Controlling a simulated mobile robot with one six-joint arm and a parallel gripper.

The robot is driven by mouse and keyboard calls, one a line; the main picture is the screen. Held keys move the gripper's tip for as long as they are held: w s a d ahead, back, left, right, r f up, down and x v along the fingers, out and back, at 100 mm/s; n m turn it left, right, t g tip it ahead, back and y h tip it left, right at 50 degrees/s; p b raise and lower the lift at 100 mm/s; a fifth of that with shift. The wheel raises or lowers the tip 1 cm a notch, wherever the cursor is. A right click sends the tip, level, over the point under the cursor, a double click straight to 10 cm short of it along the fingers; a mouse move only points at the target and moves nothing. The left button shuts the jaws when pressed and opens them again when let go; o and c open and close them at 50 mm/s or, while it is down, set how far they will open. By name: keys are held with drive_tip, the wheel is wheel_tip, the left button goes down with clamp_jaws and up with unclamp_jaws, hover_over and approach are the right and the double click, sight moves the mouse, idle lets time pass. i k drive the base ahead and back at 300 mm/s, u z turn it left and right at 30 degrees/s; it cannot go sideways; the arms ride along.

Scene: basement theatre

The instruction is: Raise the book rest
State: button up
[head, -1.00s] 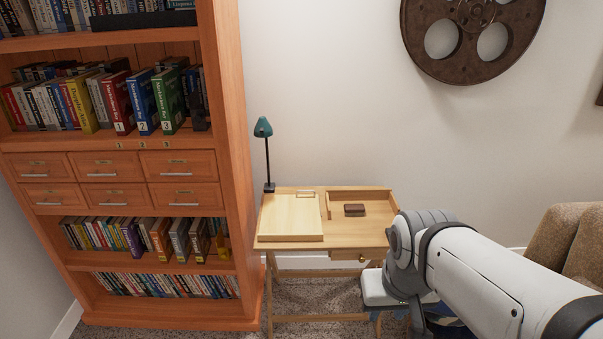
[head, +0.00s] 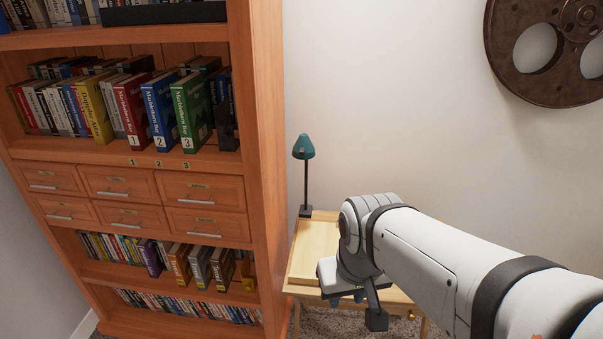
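The book rest (head: 312,250) is the pale wooden panel on the left part of the small wooden desk. Its visible left part looks flat and lowered; my arm hides the rest of it. My gripper (head: 357,308) points down at the front of the desk, to the right of the panel's visible part. I cannot tell whether it touches anything.
A teal lamp (head: 304,150) stands at the desk's back left corner. A tall wooden bookcase (head: 266,150) with books and small drawers stands close on the left. A brown film reel (head: 560,95) hangs on the wall. My arm hides the desk's right side.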

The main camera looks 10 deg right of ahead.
sight(315, 241)
drive_tip(key=z, duration=0.05)
drive_tip(key=i, duration=0.9)
drive_tip(key=z, duration=0.55)
